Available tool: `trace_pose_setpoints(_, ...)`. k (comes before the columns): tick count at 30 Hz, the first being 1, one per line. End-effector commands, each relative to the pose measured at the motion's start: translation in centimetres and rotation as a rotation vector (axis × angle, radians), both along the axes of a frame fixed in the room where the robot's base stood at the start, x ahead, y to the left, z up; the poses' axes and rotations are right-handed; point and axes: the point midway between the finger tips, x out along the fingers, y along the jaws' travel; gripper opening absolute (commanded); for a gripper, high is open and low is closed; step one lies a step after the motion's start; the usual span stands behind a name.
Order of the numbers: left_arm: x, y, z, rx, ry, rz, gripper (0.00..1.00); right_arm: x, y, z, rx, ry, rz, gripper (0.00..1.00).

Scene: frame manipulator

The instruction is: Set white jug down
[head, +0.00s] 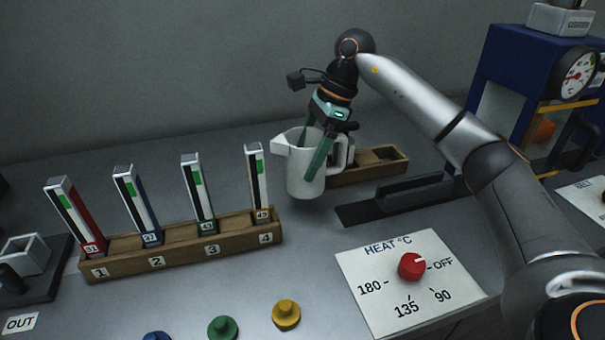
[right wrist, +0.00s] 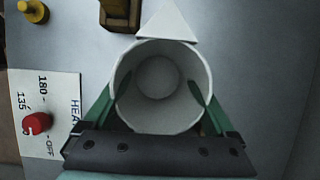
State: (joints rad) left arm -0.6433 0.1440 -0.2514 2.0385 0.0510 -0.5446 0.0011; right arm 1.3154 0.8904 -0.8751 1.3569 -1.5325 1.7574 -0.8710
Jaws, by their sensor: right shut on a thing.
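The white jug (head: 302,180) is upright over the grey counter, right of the numbered rack. My left gripper is out of view.
A wooden rack (head: 190,252) holding several gauge sticks stands left of the jug. A wooden tray (head: 372,168) sits close behind it at right. A dark plate (head: 372,212), a heat dial panel (head: 375,285) and a blue press (head: 500,60) lie to the right.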

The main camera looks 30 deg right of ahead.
Motion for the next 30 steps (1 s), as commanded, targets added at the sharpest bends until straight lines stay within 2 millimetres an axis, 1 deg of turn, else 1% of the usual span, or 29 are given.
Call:
trace_pose_setpoints(6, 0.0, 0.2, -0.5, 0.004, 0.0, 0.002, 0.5, -0.1, 0.0, -2.9, -0.001, 0.003, 0.002, 0.31)
trace_pose_setpoints(8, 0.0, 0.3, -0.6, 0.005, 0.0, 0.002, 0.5, -0.1, 0.0, -3.5, -0.002, 0.002, 0.002, 0.31)
trace_pose_setpoints(16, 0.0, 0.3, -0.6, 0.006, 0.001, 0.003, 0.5, 0.0, 0.0, -3.7, 0.0, -0.001, 0.002, 0.31)
trace_pose_setpoints(19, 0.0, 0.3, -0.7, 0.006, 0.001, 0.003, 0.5, -0.1, 0.0, -4.0, -0.001, 0.0, 0.002, 0.31)
trace_pose_setpoints(20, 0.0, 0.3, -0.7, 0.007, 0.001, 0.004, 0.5, -0.1, 0.0, -4.0, -0.001, 0.0, 0.002, 0.91)
trace_pose_setpoints(22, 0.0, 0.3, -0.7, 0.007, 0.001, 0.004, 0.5, -0.1, 0.0, -4.0, -0.001, 0.0, 0.002, 0.99)
trace_pose_setpoints(30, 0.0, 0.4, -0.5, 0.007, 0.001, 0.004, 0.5, 0.0, 0.0, -3.7, -0.001, 0.0, 0.002, 1.0)
